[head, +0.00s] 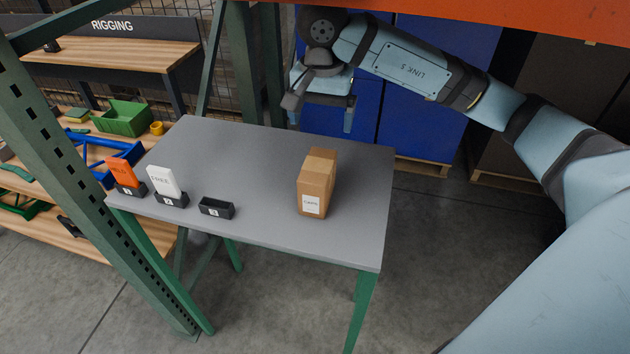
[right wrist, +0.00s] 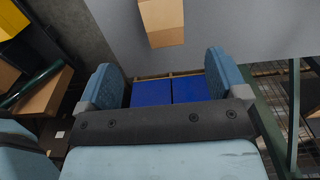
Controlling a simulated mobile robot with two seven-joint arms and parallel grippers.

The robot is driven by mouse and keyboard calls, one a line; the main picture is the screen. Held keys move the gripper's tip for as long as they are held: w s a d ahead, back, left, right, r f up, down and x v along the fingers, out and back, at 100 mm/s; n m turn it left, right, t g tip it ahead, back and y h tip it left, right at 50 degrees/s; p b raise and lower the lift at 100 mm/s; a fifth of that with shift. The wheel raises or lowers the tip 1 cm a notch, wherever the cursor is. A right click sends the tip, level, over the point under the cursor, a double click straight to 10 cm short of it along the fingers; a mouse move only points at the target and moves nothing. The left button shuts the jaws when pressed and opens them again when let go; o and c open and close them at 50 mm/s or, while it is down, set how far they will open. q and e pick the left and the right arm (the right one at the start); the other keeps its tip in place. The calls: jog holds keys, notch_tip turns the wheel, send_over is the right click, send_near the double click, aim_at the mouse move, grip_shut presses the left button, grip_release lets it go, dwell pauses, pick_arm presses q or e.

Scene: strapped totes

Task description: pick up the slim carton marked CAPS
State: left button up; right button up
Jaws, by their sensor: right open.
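The slim brown carton marked CAPS (head: 316,184) stands upright on the grey table, right of the middle, with its white label facing the front. Its upper part also shows in the right wrist view (right wrist: 162,20), beyond the fingertips and a little left of the middle. My right gripper (head: 320,117) is open above the far edge of the table, behind the carton and apart from it. Its two blue fingers (right wrist: 166,78) show nothing between them but the background. My left gripper is not in either view.
The grey table (head: 255,165) bears small black holders at its left: one with an orange card (head: 122,172), one with a white card (head: 163,181), and an empty one (head: 216,207). A green rack post (head: 90,165) stands in front at left. Blue boxes (head: 440,80) stand behind.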

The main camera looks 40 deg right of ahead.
aim_at(318, 165)
notch_tip(318, 165, down, 7)
jog(key=shift+s+r, duration=0.1)
jog(key=shift+a+f+p, duration=0.2)
jog(key=shift+f+p, duration=0.25)
jog(key=shift+f, duration=0.9)
jog(key=shift+a+f+p, duration=0.15)
jog(key=shift+f+p, duration=0.3)
jog(key=shift+f, duration=0.9)
jog(key=c, duration=1.2)
